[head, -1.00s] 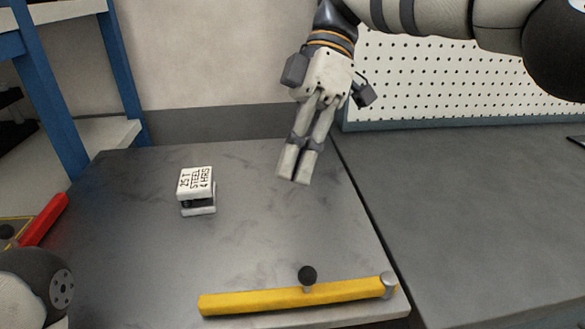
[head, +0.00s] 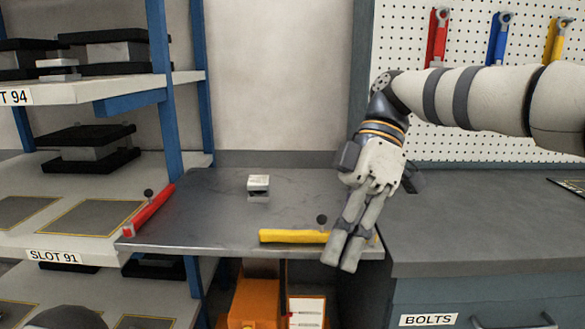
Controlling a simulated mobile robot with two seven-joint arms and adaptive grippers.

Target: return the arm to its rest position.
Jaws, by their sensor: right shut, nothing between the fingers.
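My right gripper (head: 343,260) hangs from the arm that comes in from the right in the head view. Its fingers are shut and empty and point down, in front of the right end of the yellow bar (head: 290,236). They hide part of that bar; I cannot tell whether they touch it. My left gripper is not in view.
A small white-topped block (head: 258,187) sits on the grey metal table (head: 205,215). A red bar (head: 150,211) lies at its left edge. A blue-post shelf (head: 165,120) stands left, a dark-topped workbench (head: 480,235) right. An orange object (head: 253,302) is below.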

